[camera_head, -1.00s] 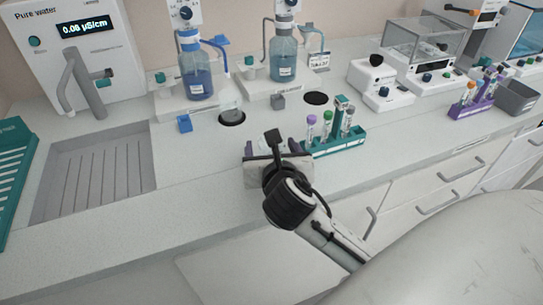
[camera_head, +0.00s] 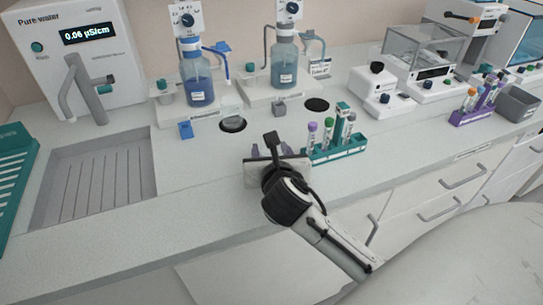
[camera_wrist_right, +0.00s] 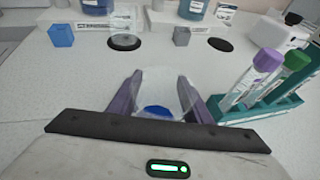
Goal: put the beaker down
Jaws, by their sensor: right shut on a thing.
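My right gripper (camera_head: 273,150) is over the counter near its front edge, left of the teal tube rack. Its purple fingers (camera_wrist_right: 160,92) are shut on a clear beaker (camera_wrist_right: 172,84) with a little blue liquid at the bottom. The beaker is upright or nearly so. I cannot tell whether its base touches the counter. In the head view the gripper body mostly hides it. My left gripper is not in view.
The teal tube rack (camera_head: 338,152) stands close to the right of my gripper. Behind are a glass vessel (camera_wrist_right: 125,41) on a black disc, a blue block (camera_head: 185,130), a grey block (camera_head: 279,108) and an empty black disc (camera_head: 317,105). The sink (camera_head: 95,175) is left.

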